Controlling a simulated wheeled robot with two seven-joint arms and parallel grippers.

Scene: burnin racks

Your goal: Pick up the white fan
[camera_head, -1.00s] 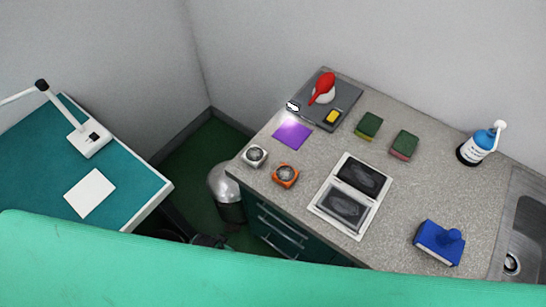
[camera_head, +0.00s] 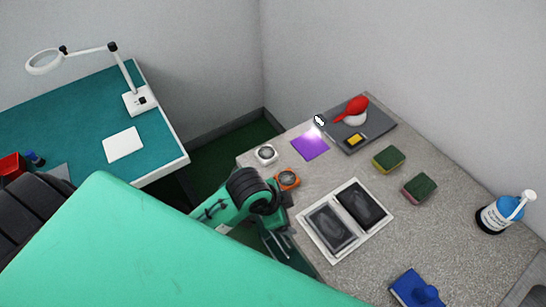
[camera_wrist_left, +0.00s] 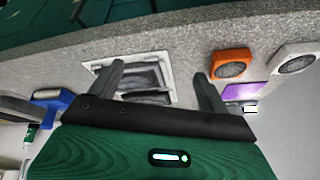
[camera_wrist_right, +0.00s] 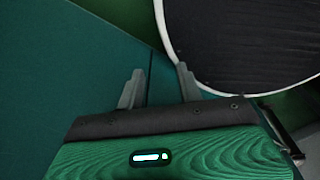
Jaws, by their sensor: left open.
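The white fan (camera_head: 266,154) is a small square fan with a dark round grille, lying on the grey counter near its left corner. It also shows at the right edge of the left wrist view (camera_wrist_left: 292,62). My left gripper (camera_wrist_left: 158,70) is open and empty. In the left wrist view its fingers stand in front of the white-framed tray, with the white fan well to their right, apart from them. In the head view my left arm partly hides the counter edge below the fans. My right gripper (camera_wrist_right: 160,70) is open and empty, away from the fan.
An orange fan (camera_head: 287,178) sits beside the white one, closer to my left arm. A purple square (camera_head: 310,146), a white-framed tray (camera_head: 303,230), sponges (camera_head: 419,188) and a grey mat (camera_head: 375,135) share the counter. A teal desk (camera_head: 75,110) stands at left.

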